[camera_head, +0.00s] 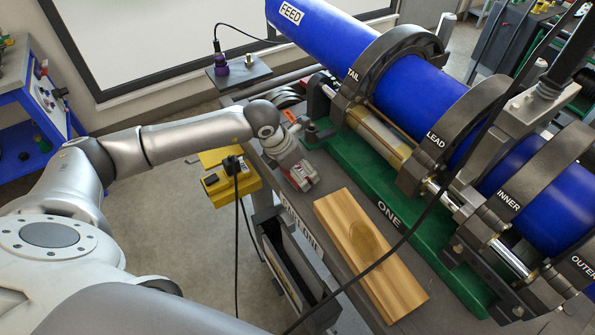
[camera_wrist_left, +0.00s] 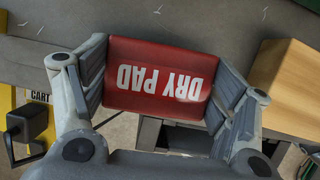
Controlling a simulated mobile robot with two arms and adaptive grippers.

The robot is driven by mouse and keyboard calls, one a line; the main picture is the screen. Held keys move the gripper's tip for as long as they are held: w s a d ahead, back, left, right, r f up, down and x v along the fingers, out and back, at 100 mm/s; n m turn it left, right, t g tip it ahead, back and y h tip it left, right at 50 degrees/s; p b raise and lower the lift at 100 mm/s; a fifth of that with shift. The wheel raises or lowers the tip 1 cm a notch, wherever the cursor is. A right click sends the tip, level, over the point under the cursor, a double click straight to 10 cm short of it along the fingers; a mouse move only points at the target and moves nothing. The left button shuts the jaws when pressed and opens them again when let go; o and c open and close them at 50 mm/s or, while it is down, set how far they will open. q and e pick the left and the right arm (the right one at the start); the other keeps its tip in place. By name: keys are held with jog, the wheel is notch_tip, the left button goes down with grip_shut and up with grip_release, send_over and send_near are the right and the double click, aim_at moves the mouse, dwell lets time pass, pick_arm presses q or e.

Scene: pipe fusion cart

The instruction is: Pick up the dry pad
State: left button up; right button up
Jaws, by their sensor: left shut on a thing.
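The dry pad (camera_wrist_left: 160,78) is a red block with white "DRY PAD" lettering, upside down in the left wrist view. My left gripper (camera_wrist_left: 158,92) is shut on it, with one finger against each side. In the head view, my left gripper (camera_head: 304,180) is at the left edge of the cart top, beside the wooden board. The pad is mostly hidden by the gripper there. I cannot tell whether the pad touches the cart top. My right gripper does not show.
A wooden board (camera_head: 350,235) with a dark stain lies right of my left gripper. A green machine base (camera_head: 345,155) carries blue pipe (camera_head: 415,90) in clamps. A yellow box (camera_head: 222,190) hangs at the cart's left side.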

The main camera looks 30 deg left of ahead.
pick_arm(q)
notch_tip(320, 180, up, 2)
jog(key=shift+s+r+b, duration=0.15)
jog(key=shift+r+b, duration=0.05)
jog(key=shift+b, duration=0.3)
jog(key=s+r+b, duration=0.4)
jog(key=s+r, duration=0.5)
jog(key=s, duration=0.4)
jog(key=shift+s+a+r, duration=0.25)
jog(key=shift+s+r, duration=0.05)
jog(key=shift+s, duration=0.1)
